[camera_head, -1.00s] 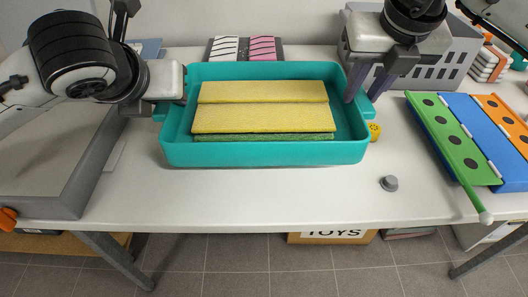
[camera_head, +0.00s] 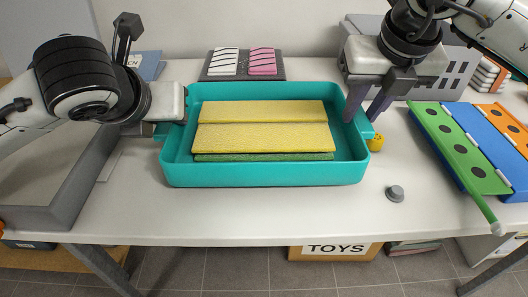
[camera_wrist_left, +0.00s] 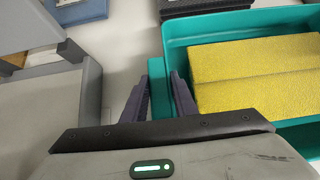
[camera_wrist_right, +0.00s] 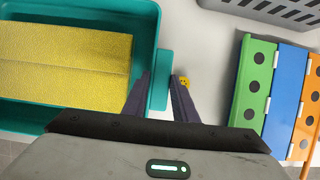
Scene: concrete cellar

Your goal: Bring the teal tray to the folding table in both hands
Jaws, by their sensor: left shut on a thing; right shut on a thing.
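The teal tray (camera_head: 265,177) is in the middle of the head view, over the white table (camera_head: 290,215). I cannot tell whether its base touches the tabletop. Two yellow slabs (camera_head: 262,137), the near one with a green underside, lie in it. My left gripper (camera_wrist_left: 160,85) is shut on the tray's left handle, with the teal handle between its fingers in the left wrist view. My right gripper (camera_wrist_right: 160,85) is shut on the right handle, which shows between its fingers in the right wrist view. The fingers partly hide both handles.
A grey open bin (camera_head: 60,215) stands left, a grey slotted crate (camera_head: 465,70) back right. A black board with white and pink pieces (camera_head: 243,78) lies behind the tray. A yellow item (camera_head: 376,142), a grey knob (camera_head: 395,193) and a green-blue-orange panel (camera_head: 465,145) are right.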

